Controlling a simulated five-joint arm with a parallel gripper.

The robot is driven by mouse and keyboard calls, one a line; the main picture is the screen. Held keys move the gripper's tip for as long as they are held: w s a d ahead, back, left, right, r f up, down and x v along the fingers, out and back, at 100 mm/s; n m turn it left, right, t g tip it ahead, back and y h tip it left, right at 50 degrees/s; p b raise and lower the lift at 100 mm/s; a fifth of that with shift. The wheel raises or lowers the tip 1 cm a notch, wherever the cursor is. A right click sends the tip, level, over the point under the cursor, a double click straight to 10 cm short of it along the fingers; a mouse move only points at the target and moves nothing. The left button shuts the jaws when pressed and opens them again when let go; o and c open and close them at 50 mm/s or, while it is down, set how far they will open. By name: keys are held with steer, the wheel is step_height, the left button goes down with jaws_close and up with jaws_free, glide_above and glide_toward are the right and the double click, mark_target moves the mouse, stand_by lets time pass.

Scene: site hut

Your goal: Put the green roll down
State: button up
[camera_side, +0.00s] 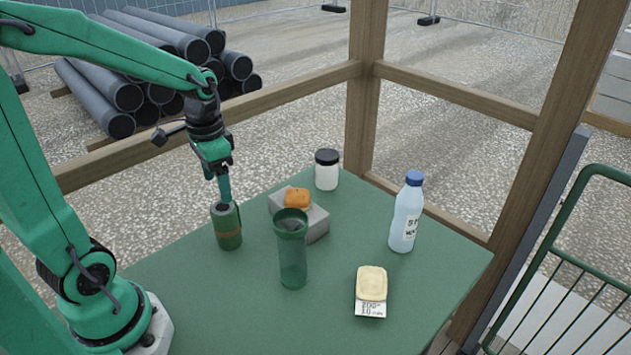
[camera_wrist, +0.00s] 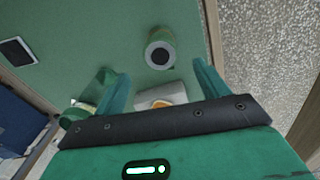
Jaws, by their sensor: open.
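The green roll (camera_side: 229,232) stands upright on the green table, with an orange-brown band around it. In the wrist view the roll (camera_wrist: 160,50) shows its pale round end with a dark centre. My gripper (camera_side: 225,193) points down at the top of the roll in the side view. In the wrist view my gripper (camera_wrist: 153,68) has its two fingers wide apart, with nothing held between them. The roll appears beyond the fingertips there; I cannot tell whether a finger touches it.
Right of the roll stand a green see-through tumbler (camera_side: 292,262) and a grey block (camera_side: 318,221) bearing an orange item (camera_side: 297,198). The front left table (camera_side: 215,305) is clear.

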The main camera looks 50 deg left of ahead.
steer(key=shift+r, duration=0.1)
stand_by(0.3)
steer(key=shift+s+d+r+t, duration=0.15)
steer(key=shift+d+r+t, duration=0.15)
steer(key=shift+d+r, duration=0.15)
steer(key=s+d+r+n+t, duration=0.1)
steer(key=s+d+r+t, duration=0.4)
steer(key=d+r, duration=0.2)
steer(key=shift+s+r+n, duration=0.35)
steer(key=shift+r+n, duration=0.05)
steer(key=shift+r, duration=0.1)
